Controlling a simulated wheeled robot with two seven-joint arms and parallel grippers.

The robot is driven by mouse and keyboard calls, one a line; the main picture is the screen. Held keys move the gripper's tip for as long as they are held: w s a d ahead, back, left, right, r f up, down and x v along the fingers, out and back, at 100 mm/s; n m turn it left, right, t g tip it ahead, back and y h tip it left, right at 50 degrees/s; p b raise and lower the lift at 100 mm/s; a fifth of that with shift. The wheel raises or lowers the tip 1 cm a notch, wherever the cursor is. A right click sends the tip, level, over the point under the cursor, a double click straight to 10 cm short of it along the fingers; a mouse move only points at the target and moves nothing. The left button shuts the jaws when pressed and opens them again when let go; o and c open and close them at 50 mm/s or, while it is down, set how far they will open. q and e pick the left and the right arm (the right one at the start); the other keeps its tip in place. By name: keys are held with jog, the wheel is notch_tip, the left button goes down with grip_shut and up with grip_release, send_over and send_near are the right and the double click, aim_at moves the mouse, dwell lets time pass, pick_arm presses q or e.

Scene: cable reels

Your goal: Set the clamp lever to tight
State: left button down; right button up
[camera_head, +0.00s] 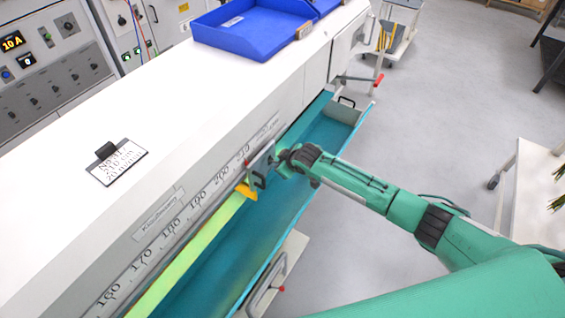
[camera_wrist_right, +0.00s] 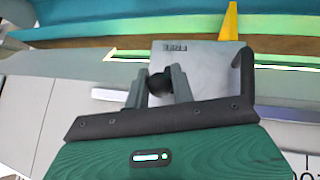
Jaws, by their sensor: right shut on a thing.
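The stop carriage (camera_head: 259,165) sits on the long scaled rail in the head view, with a yellow pointer (camera_head: 245,191) and a black handle (camera_head: 260,181). My right gripper (camera_head: 283,160) reaches it from the right. In the right wrist view, my right gripper (camera_wrist_right: 158,88) is shut on a round black knob (camera_wrist_right: 159,83) in front of the carriage's grey plate (camera_wrist_right: 205,62). I take this knob for the clamp lever's end; the lever's arm and its setting are hidden. The yellow pointer (camera_wrist_right: 230,22) stands behind the plate. My left gripper is in neither view.
A teal trough (camera_head: 225,245) runs along the white bench (camera_head: 150,100), with a green-yellow strip (camera_head: 190,250) beside the scale. Blue trays (camera_head: 250,30) stand on the bench. A red-ended crank (camera_head: 378,80) sticks out farther along. The grey floor (camera_head: 430,110) at right is open.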

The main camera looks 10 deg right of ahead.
jog(key=o, duration=1)
jog(key=shift+r, duration=0.1)
jog(key=b+v, duration=0.3)
jog(key=v, duration=1)
jog(key=shift+s+d+r, duration=0.1)
jog(key=shift+s+r, duration=0.15)
